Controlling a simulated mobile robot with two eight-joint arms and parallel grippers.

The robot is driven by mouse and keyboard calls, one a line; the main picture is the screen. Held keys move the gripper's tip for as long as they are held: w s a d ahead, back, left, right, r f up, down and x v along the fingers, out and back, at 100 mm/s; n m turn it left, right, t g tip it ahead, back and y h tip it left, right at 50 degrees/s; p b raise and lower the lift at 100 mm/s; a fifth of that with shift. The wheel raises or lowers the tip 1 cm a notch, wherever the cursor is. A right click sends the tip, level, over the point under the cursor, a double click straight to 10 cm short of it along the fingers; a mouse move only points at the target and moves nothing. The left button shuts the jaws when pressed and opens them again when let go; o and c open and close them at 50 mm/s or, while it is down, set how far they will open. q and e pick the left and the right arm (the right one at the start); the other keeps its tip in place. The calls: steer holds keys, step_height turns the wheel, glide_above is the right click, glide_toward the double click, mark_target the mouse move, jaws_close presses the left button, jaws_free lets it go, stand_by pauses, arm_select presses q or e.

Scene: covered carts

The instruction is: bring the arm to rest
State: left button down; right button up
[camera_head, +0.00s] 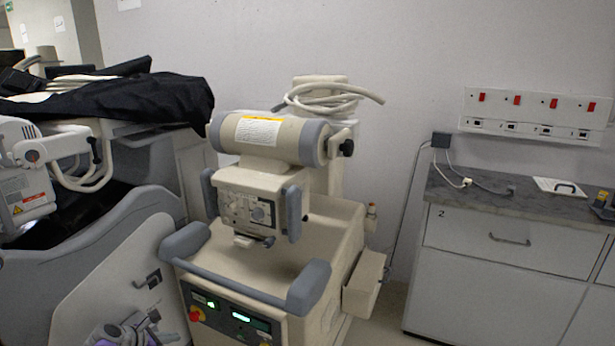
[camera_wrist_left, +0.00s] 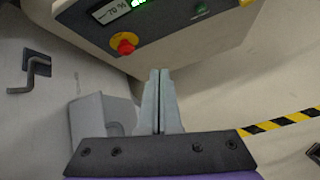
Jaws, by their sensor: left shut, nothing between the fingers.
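My left gripper (camera_head: 150,322) is at the bottom left of the head view, low in front of the beige machine cart (camera_head: 290,243). In the left wrist view its two fingers (camera_wrist_left: 159,76) are together with nothing between them. Beyond them is the cart's front panel with a lit display (camera_wrist_left: 110,10) and a red knob on a yellow ring (camera_wrist_left: 125,47). The fingers look apart from the panel. Most of my left arm is outside the head view. My right gripper is not in view.
A grey machine with a black cover (camera_head: 150,100) stands at the left. A drawer counter (camera_head: 510,245) stands along the wall at the right. A black and yellow floor stripe (camera_wrist_left: 285,125) shows in the wrist view. Some floor is free between cart and counter.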

arm_select(q)
steer(key=s+d+r+m+g+y, duration=0.1)
steer(key=s+d+r+m+g, duration=0.15)
steer(key=s+d+m, duration=0.6)
steer(key=s+d+r+m+g, duration=0.1)
steer(key=s+d+r+m, duration=0.4)
steer(key=s+d, duration=0.55)
steer(key=s+d+f+m+y, duration=0.1)
steer(key=s+d+f+m, duration=0.1)
steer(key=s+m, duration=0.65)
steer(key=s+d+f+m+y, duration=0.1)
steer(key=s+d+f+m, duration=0.3)
steer(key=s, duration=0.8)
step_height(320, 180, up, 25)
steer(key=w+a+m+p, duration=0.1)
steer(key=a+p, duration=0.1)
steer(key=p, duration=1.9)
steer(key=shift+w+a+r+m, duration=0.15)
steer(key=shift+w+m, duration=0.2)
steer(key=shift+m, duration=0.05)
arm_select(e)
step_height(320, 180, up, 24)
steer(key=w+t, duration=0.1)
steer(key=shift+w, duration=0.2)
